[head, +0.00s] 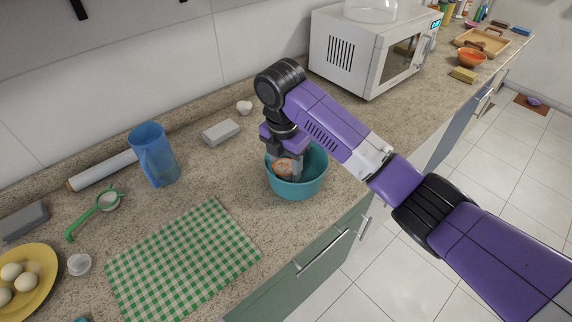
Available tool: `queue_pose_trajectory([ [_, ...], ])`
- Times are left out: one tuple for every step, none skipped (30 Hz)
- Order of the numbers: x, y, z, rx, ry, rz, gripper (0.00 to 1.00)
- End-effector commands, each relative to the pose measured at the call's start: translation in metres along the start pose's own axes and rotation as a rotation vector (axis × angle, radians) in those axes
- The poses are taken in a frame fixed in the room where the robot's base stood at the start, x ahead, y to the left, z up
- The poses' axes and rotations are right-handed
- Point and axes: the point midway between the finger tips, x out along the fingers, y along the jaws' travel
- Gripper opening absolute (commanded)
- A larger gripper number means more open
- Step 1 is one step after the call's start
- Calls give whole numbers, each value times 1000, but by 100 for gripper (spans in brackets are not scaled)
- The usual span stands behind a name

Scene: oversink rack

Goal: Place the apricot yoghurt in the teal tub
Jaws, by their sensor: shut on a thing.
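The teal tub (300,189) stands on the speckled counter near its front edge, in the middle of the head view. My gripper (284,172) points down into the tub's opening. It is shut on the apricot yoghurt (283,167), a small pot with an orange top that shows between the fingers, inside the tub's rim. The lower part of the pot is hidden, so I cannot tell whether it touches the tub's floor.
A blue jug (153,155) and a green checked cloth (183,262) lie left of the tub. A grey block (221,132) and a small white heart-shaped thing (244,107) are behind it. A white microwave (365,50) stands to the back right.

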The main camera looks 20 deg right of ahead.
Motion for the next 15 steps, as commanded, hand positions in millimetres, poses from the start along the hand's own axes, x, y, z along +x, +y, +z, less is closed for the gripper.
queue_pose_trajectory([
  [1, 0, 0, 0, 0, 0, 0],
  [2, 0, 0, 0, 0, 0, 0],
  [3, 0, 0, 0, 0, 0, 0],
  [3, 0, 0, 0, 0, 0, 0],
  [4, 0, 0, 0, 0, 0, 0],
  [4, 0, 0, 0, 0, 0, 0],
  [5, 0, 0, 0, 0, 0, 0],
  [5, 0, 0, 0, 0, 1, 0],
  [6, 0, -1, 0, 0, 1, 0],
  [7, 0, -1, 0, 0, 1, 0],
  [7, 0, -1, 0, 0, 1, 0],
  [8, 0, -1, 0, 0, 1, 0],
  [8, 0, -1, 0, 0, 1, 0],
  [9, 0, -1, 0, 0, 1, 0],
  [9, 0, -1, 0, 0, 1, 53],
])
